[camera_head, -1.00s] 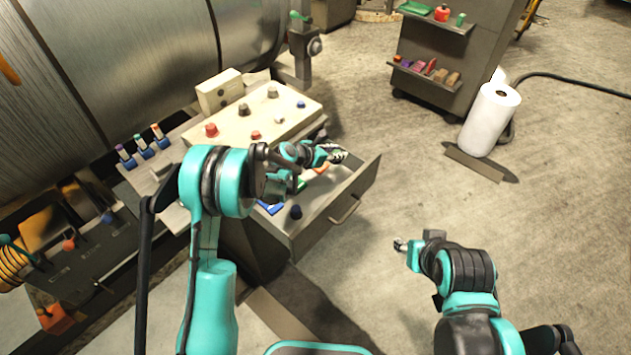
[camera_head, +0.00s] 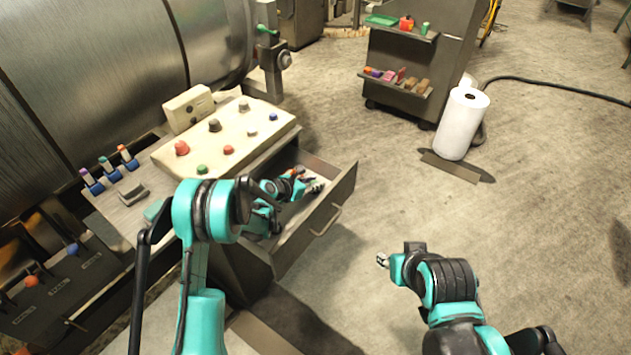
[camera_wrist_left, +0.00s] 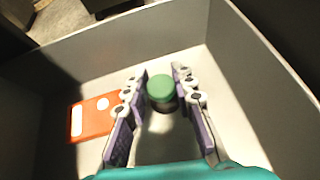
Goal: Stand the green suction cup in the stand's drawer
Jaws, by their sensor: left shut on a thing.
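The green suction cup (camera_wrist_left: 161,88) shows as a round green top between the fingertips of my left gripper (camera_wrist_left: 160,92) in the left wrist view. The gripper is shut on it. The stand's drawer (camera_head: 338,196) is pulled open, and my left gripper (camera_head: 313,187) is at the drawer in the head view. In the wrist view the drawer's pale floor (camera_wrist_left: 225,125) lies below the cup; whether the cup touches it I cannot tell. My right gripper (camera_head: 382,260) is out over open floor, too small to judge.
An orange-red flat piece (camera_wrist_left: 92,119) lies in the drawer, left of the fingers. Grey drawer walls (camera_wrist_left: 275,70) surround them. A panel with several knobs (camera_head: 230,130) tops the stand. A white roll (camera_head: 461,125) and a shelf cart (camera_head: 400,75) stand beyond clear floor.

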